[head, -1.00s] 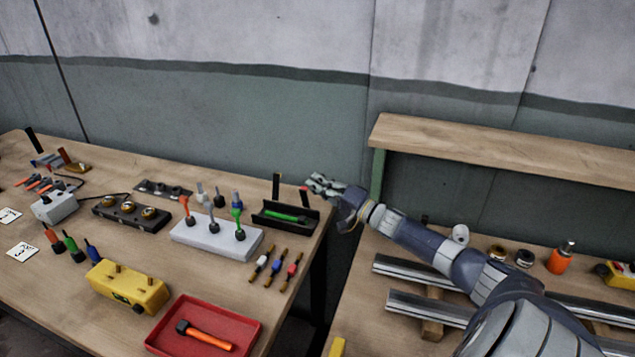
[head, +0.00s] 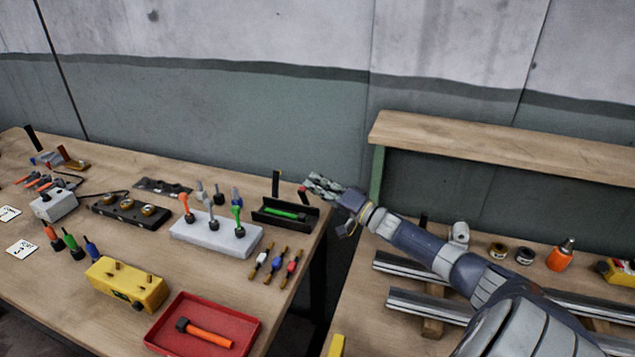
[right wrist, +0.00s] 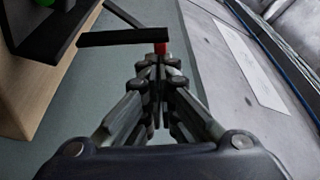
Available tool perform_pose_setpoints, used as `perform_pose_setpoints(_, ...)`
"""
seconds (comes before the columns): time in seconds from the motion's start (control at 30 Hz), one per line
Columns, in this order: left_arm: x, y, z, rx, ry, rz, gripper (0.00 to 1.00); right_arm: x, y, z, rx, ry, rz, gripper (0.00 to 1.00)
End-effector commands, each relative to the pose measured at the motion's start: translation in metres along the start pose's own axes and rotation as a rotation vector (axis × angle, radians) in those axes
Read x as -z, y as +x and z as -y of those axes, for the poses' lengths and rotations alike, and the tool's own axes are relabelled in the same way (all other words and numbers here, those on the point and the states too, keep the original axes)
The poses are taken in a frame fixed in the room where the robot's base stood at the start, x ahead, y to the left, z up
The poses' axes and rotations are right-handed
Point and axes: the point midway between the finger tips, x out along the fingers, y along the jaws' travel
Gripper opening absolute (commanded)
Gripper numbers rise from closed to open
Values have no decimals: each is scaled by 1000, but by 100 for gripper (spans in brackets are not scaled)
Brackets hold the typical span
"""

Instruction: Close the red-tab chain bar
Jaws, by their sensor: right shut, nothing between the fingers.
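The red-tab chain bar (head: 303,197) is a short dark bar with a red end. It stands at the right end of a black open holder (head: 270,219) near the table's right rear edge. In the right wrist view the dark bar (right wrist: 115,38) crosses the upper middle, with its red tab (right wrist: 161,48) just beyond the fingertips. My right gripper (head: 308,182) is shut and empty, right beside the tab; its shut fingers also show in the wrist view (right wrist: 158,62). I cannot tell if they touch. My left gripper is not in view.
A second black post (head: 276,183) stands at the holder's back left, and a green-handled item (head: 287,215) lies inside. A white block with tools (head: 215,233) stands to the left. A wooden shelf (head: 500,145) is at the right. A gap separates the two tables.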

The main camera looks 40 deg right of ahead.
Motion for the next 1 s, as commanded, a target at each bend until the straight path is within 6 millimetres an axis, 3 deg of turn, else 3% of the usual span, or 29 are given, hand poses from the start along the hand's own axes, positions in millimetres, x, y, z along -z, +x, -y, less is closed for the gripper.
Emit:
perform_pose_setpoints(0.47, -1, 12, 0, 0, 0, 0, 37, -25, -9, 8, 108, -310, 0, 0)
perform_pose_setpoints(1.0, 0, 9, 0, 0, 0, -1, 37, -34, -12, 9, 107, -304, 0, 0)
